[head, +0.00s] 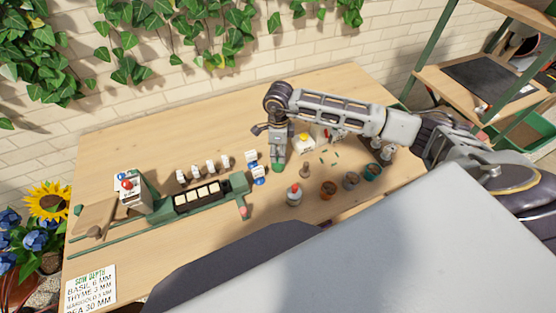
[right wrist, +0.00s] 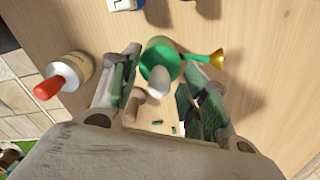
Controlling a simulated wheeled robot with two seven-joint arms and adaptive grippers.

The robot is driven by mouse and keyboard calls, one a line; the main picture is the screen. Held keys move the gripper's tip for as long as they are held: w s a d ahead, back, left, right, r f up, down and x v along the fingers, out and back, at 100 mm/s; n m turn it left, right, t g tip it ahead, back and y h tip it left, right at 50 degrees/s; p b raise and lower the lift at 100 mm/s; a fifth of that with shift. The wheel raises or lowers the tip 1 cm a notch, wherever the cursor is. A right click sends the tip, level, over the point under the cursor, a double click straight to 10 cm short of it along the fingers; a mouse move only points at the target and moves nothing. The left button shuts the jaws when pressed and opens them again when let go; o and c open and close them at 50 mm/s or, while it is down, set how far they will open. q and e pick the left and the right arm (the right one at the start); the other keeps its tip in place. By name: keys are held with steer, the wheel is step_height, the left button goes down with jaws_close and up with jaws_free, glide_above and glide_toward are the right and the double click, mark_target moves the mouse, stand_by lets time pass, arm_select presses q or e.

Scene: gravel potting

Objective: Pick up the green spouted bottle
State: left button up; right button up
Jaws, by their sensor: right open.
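The green spouted bottle (right wrist: 161,55) shows in the right wrist view as a round green body with a spout ending in a yellow tip, pointing right. In the head view only a green bit of it (head: 278,169) shows under my right gripper. My right gripper (head: 277,155) points down over it. In the right wrist view its fingers (right wrist: 160,72) are apart, one on each side of the bottle. I cannot tell whether they touch it. My left gripper is not in view.
A wooden peg-like piece (head: 305,171) and several small pots (head: 328,190) stand to the right. The front table is fairly clear.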

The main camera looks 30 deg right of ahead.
stand_by(0.3)
jaws_close()
stand_by(0.3)
